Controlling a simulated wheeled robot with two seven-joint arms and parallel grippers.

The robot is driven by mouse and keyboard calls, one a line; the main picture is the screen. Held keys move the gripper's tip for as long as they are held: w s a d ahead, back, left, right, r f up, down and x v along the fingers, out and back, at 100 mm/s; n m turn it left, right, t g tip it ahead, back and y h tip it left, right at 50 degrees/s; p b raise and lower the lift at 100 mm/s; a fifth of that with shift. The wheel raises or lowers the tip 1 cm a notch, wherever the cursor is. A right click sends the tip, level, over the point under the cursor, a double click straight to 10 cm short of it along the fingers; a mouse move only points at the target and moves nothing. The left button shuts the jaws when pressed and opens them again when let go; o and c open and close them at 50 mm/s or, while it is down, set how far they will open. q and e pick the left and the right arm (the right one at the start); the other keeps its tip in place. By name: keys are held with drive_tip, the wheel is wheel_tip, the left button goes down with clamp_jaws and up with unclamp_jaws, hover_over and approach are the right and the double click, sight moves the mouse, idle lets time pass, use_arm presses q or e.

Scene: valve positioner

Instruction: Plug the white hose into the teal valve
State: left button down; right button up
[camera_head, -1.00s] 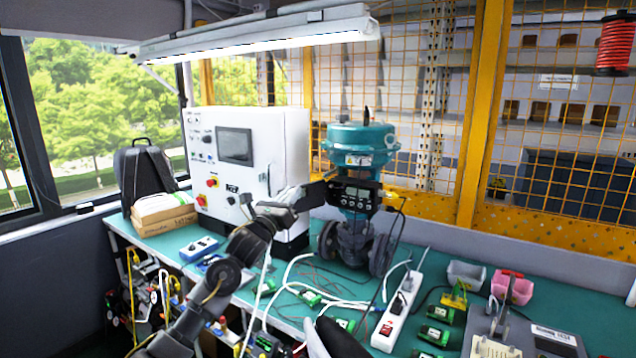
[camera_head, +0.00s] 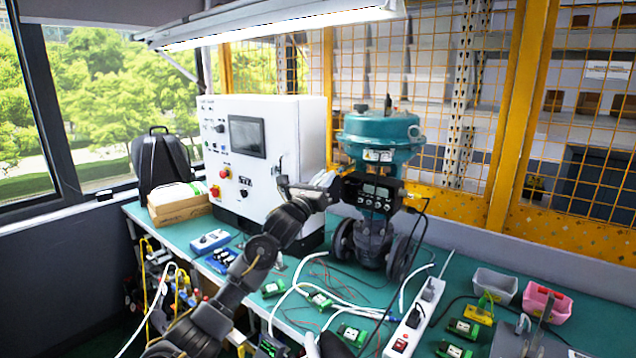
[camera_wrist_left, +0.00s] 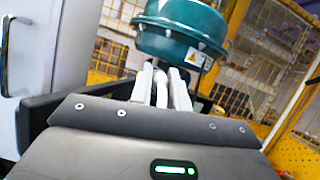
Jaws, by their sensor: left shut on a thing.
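The teal valve (camera_head: 382,135) stands on the bench right of the white control cabinet, with a black positioner box (camera_head: 372,193) on its front. My left gripper (camera_head: 330,186) is at the left side of that box, in front of the cabinet. In the left wrist view, my left gripper (camera_wrist_left: 166,85) is shut on the white hose (camera_wrist_left: 160,88), whose end shows between the pale fingers. The teal valve (camera_wrist_left: 182,28) is just beyond and above them there. Whether the hose end touches the valve is hidden.
The white control cabinet (camera_head: 262,150) stands close behind my left arm. White cables, green terminal blocks and a white power strip (camera_head: 413,318) lie on the teal bench. Grey (camera_head: 494,284) and pink (camera_head: 547,301) bins stand at the right.

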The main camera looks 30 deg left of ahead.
use_arm(q)
drive_tip(key=shift+w, duration=0.95)
drive_tip(key=shift+w+d+b, duration=0.1)
drive_tip(key=shift+w+b, duration=0.2)
drive_tip(key=shift+w, duration=0.15)
use_arm(e)
drive_tip(key=shift+w+d+f, duration=0.25)
drive_tip(key=shift+w+f, duration=0.1)
drive_tip(key=shift+w, duration=0.25)
drive_tip(key=shift+s+a+f, duration=0.1)
drive_tip(key=shift+a+f, duration=0.05)
use_arm(q)
drive_tip(key=shift+w+r+b, duration=0.1)
drive_tip(key=shift+w+b, duration=0.15)
drive_tip(key=shift+b, duration=0.15)
use_arm(e)
drive_tip(key=shift+f, duration=0.2)
use_arm(q)
drive_tip(key=shift+w+d, duration=0.1)
drive_tip(key=shift+w, duration=0.3)
use_arm(e)
drive_tip(key=shift+f, duration=0.2)
use_arm(q)
drive_tip(key=c, duration=1.3)
unclamp_jaws()
drive_tip(key=shift+o, duration=0.2)
